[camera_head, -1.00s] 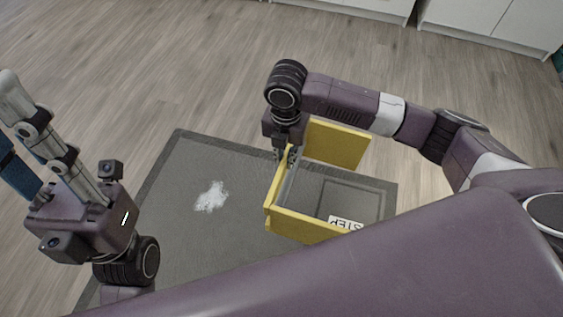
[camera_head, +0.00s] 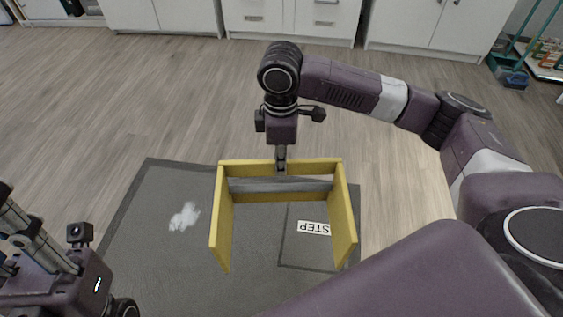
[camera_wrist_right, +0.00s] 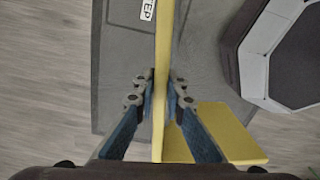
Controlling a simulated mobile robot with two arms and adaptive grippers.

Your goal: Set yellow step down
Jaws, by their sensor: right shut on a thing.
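The yellow step (camera_head: 224,215) is an open frame with two side panels and a crossbar, with a grey strip along its inside. My right gripper (camera_head: 281,165) is shut on the middle of its far edge. In the right wrist view, the two fingers (camera_wrist_right: 160,100) pinch a thin yellow panel (camera_wrist_right: 163,60) from both sides. The step is over the right part of the grey mat (camera_head: 150,240), around the STEP label (camera_head: 313,228) as seen from above. I cannot tell whether it touches the mat. My left gripper (camera_head: 22,240) is at the lower left, partly cut off, away from the step.
A thin outlined rectangle surrounds the label on the mat. A white smear (camera_head: 184,216) lies on the mat's left part. White cabinets (camera_head: 290,20) line the back, and a teal cart (camera_head: 512,70) stands at the far right. The wooden floor between is clear.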

